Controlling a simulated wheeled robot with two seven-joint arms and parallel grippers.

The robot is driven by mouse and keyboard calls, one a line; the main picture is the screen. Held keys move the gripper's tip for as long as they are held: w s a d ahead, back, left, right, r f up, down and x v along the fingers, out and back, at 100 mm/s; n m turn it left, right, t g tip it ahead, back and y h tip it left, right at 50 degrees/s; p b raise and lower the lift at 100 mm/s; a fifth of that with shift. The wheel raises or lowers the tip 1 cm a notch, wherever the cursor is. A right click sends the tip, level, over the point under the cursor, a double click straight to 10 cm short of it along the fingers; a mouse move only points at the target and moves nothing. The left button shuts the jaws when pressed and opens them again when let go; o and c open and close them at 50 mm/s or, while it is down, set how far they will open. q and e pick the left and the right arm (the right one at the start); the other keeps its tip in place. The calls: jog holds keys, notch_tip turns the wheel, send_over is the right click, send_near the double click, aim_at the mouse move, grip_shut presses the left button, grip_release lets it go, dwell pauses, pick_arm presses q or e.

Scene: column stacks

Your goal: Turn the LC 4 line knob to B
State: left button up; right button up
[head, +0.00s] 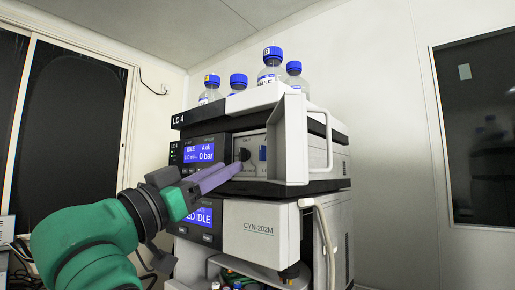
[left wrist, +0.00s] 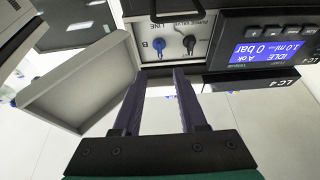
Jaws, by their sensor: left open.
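The LC 4 stack (head: 262,180) stands in the middle of the head view, with the flap (head: 292,140) of its upper module swung open. Behind the flap, the recessed panel carries a dark knob (head: 244,154) and a blue knob (head: 263,153). The upside-down left wrist view shows the black knob (left wrist: 189,42) and the blue knob (left wrist: 157,43), with a letter B beside the blue one. My right gripper is out of view.
The open flap (left wrist: 85,85) stands beside the fingers in the wrist view. The display (head: 200,153) reads IDLE and 0 bar. Several blue-capped bottles (head: 270,68) stand on top. A lower module (head: 262,230) and a pale tube (head: 325,240) are below.

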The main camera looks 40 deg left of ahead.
aim_at(260, 153)
pick_arm(q)
jog(key=p+x, duration=0.3)
jog(key=x, duration=0.6)
jog(key=shift+w+p, duration=0.3)
jog(key=shift+p, duration=0.05)
jog(key=shift+w+r, duration=0.1)
jog(key=shift+w, duration=0.4)
jog(key=shift+s, duration=0.1)
jog(key=shift+s, duration=0.1)
grip_shut()
